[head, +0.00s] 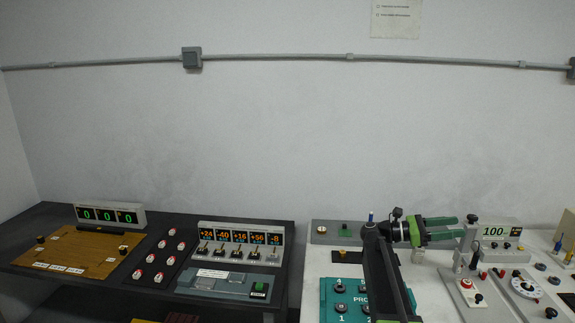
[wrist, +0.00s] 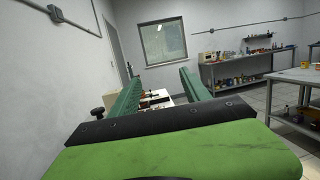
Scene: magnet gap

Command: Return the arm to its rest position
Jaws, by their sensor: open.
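My gripper (head: 452,229) is at the right in the head view, held above the white bench and pointing right. My black arm (head: 385,275) rises from the lower edge to it. In the wrist view my gripper's two green fingers (wrist: 160,88) stand well apart. Nothing shows held between them; the bench top with small items is seen beyond the gap.
A dark bench (head: 40,225) at left carries a panel reading 0 0 0 (head: 110,214) and a switch panel (head: 240,234). A teal numbered box (head: 332,312) and a display reading 100 (head: 495,231) are near my arm. A workbench (wrist: 240,70) stands across the room.

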